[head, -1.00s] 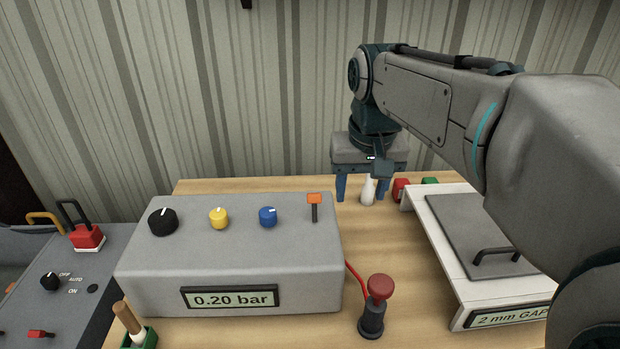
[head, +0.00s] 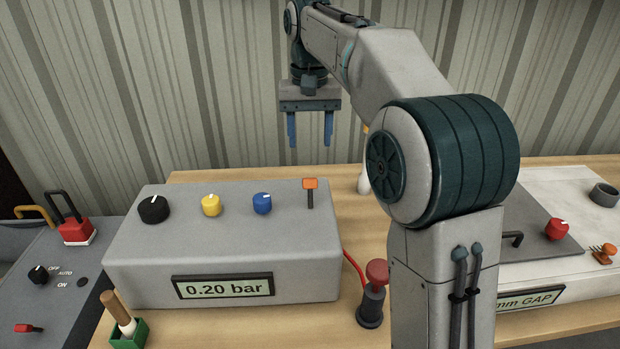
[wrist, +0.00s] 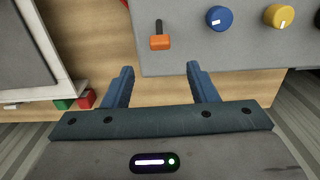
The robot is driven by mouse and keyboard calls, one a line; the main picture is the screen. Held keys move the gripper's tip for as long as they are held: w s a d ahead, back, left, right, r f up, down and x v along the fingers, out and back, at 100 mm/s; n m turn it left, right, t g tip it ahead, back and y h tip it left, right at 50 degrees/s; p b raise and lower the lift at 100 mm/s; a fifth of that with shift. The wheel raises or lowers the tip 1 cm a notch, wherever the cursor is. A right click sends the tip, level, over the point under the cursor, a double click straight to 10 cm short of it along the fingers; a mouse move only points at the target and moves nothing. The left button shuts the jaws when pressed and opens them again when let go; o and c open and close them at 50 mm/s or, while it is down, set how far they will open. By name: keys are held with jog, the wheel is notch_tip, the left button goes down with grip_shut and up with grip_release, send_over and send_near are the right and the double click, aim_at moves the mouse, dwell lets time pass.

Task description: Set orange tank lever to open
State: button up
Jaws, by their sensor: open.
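The orange-tipped lever (head: 310,188) stands at the back right of the grey control box (head: 225,288). Its dark stem shows below the orange tip in the head view. My gripper (head: 310,142) is open and empty, pointing down, above and behind the box's back right part. In the wrist view its two blue fingers (wrist: 160,75) are spread apart and touch nothing that I can see.
Black (head: 153,210), yellow (head: 211,205) and blue (head: 262,203) knobs stand left of the lever. The box display (head: 224,287) reads 0.20 bar. A red-topped plunger (head: 375,285) stands right of the box. A white panel unit (head: 515,275) is farther right.

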aim_at(310, 183)
notch_tip(310, 183, down, 10)
jog(key=shift+f, duration=0.25)
grip_shut()
jog(key=shift+d+b, duration=0.1)
jog(key=shift+b, duration=0.25)
